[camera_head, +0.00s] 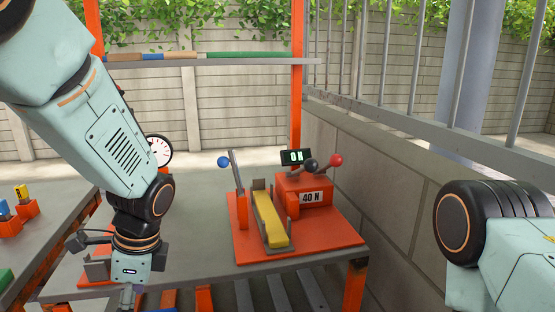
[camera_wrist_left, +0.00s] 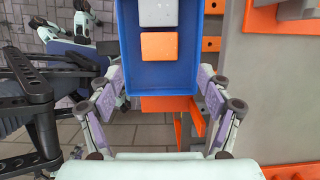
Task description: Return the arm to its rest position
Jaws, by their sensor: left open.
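My left arm (camera_head: 110,130) comes in from the left in the head view and hangs down over the left part of the grey bench (camera_head: 195,235). My left gripper (camera_head: 128,297) is at its lower end, partly cut by the bottom edge. In the left wrist view the gripper (camera_wrist_left: 160,85) has its two purple-grey fingers spread apart, with nothing held between them. My right arm (camera_head: 500,255) shows only a dark joint and pale link at the right edge. Its gripper is out of view.
A blue tray (camera_wrist_left: 133,80) with a grey block (camera_wrist_left: 158,12) and an orange block (camera_wrist_left: 158,46) appears beyond the fingers. An orange test rig (camera_head: 345,237) holds a yellow bar (camera_head: 270,220). A round gauge (camera_head: 159,150) is beside my arm. A wall (camera_head: 400,190) stands right.

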